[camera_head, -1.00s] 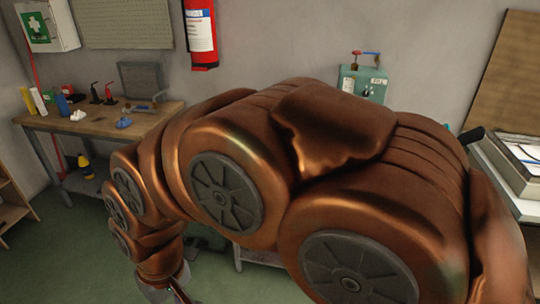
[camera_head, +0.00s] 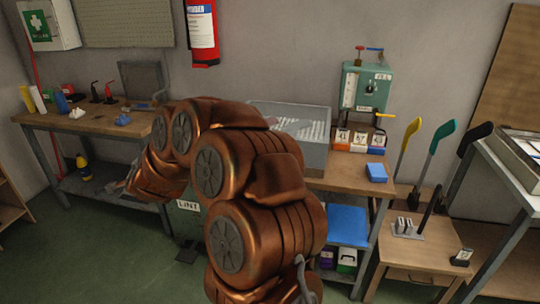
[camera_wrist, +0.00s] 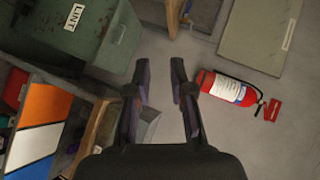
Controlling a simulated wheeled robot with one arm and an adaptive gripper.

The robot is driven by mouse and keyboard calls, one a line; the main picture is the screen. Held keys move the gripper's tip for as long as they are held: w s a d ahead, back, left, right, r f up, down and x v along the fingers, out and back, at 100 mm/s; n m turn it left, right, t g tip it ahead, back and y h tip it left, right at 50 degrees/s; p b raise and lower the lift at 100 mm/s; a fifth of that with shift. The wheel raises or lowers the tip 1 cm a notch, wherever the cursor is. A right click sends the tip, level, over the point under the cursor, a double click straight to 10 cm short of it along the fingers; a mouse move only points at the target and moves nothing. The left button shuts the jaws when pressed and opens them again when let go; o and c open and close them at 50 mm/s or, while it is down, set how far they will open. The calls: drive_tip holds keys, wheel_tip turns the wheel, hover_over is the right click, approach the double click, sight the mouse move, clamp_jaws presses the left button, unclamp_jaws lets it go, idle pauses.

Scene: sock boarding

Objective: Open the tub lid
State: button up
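A clear, grey-tinted box (camera_head: 318,150), which looks like the tub, stands on the middle bench in the head view. Rows of small white shapes show through it. My arm covers its front left part, and I cannot make out the lid's edge or handle. My gripper (camera_wrist: 160,78) shows in the wrist view with its two dark fingers apart and nothing between them. In the head view my arm folds down to the left of the box, and the gripper itself cannot be made out there.
A green bin marked LINT (camera_head: 188,222) stands below my arm; it also shows in the wrist view (camera_wrist: 112,48). A green gauge machine (camera_head: 365,90) and small labelled boxes (camera_head: 358,141) are right of the box. A fire extinguisher (camera_head: 202,30) hangs on the wall.

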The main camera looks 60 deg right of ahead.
drive_tip(key=s+d+f+m+g+h+b, duration=0.1)
drive_tip(key=s+d+f+m+h, duration=0.15)
drive_tip(key=d, duration=0.35)
drive_tip(key=s+d+f+m+g+h+b, duration=0.1)
drive_tip(key=d+m+g+h, duration=0.15)
drive_tip(key=d, duration=0.35)
drive_tip(key=s+d+f+m+g+h, duration=0.1)
drive_tip(key=s+d+m+h, duration=0.1)
drive_tip(key=d+m+h, duration=0.3)
drive_tip(key=s+d+f+m+g+h+b, duration=0.2)
drive_tip(key=s+d+f+m+g+h, duration=0.15)
drive_tip(key=s+d+m+g, duration=0.7)
drive_tip(key=shift+s+d+r+n+t+p, duration=0.3)
drive_tip(key=shift+s+d+n, duration=0.4)
drive_tip(key=shift+d, duration=0.7)
drive_tip(key=shift+s+d+r+n+t+p, duration=0.1)
drive_tip(key=shift+s+d+r+n+t, duration=0.45)
drive_tip(key=shift+d, duration=0.85)
drive_tip(key=shift+s+d+r+n+t+p, duration=0.2)
drive_tip(key=shift+s+d+n, duration=0.6)
drive_tip(key=shift+d, duration=0.6)
drive_tip(key=shift+f, duration=0.1)
clamp_jaws()
